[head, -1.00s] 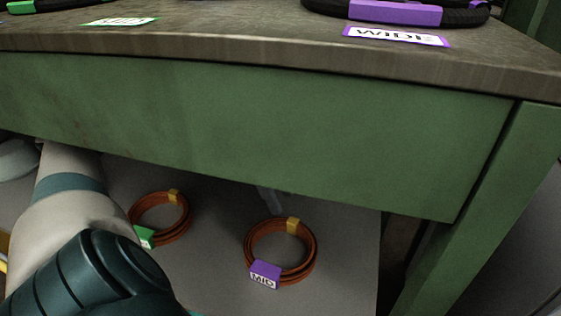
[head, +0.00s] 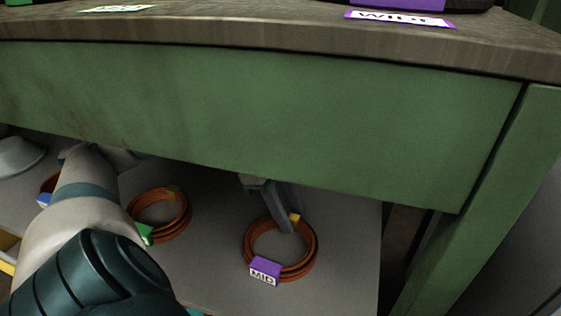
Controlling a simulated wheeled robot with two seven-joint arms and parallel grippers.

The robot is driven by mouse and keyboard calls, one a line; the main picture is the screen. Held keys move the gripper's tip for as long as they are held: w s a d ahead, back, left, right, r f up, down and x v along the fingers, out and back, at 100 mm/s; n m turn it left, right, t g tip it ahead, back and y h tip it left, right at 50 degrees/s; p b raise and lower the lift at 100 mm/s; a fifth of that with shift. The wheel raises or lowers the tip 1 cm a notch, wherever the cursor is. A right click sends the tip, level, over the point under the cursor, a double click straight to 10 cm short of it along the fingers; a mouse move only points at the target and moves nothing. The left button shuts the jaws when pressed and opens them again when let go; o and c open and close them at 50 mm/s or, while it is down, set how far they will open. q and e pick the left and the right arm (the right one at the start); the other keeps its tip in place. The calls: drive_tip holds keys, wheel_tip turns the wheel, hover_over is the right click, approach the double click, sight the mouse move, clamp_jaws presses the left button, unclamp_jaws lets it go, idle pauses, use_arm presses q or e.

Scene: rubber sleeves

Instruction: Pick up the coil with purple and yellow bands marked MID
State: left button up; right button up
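The orange-brown coil marked MID (head: 312,252) lies on the grey shelf under the green bench. Its purple band (head: 265,267) with the MID label faces me, and its yellow band (head: 295,217) is on the far side. My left gripper (head: 284,225) reaches in from beneath the bench front. A grey finger points down at the far side of this coil, just left of the yellow band, overlapping the ring in view. I cannot tell whether it touches. The other finger is not clearly seen, so its opening is unclear. My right gripper is not in view.
A similar coil with a green band (head: 187,213) lies to the left, partly behind my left arm. A blue-banded coil (head: 45,196) is farther left. The green bench front (head: 260,130) hangs low over the shelf (head: 345,230), and a green leg (head: 470,215) stands at right.

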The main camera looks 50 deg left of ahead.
use_arm(q)
drive_tip(key=shift+d+f, duration=0.15)
drive_tip(key=shift+f, duration=0.25)
clamp_jaws()
drive_tip(key=shift+w+r, duration=0.1)
idle(1.4)
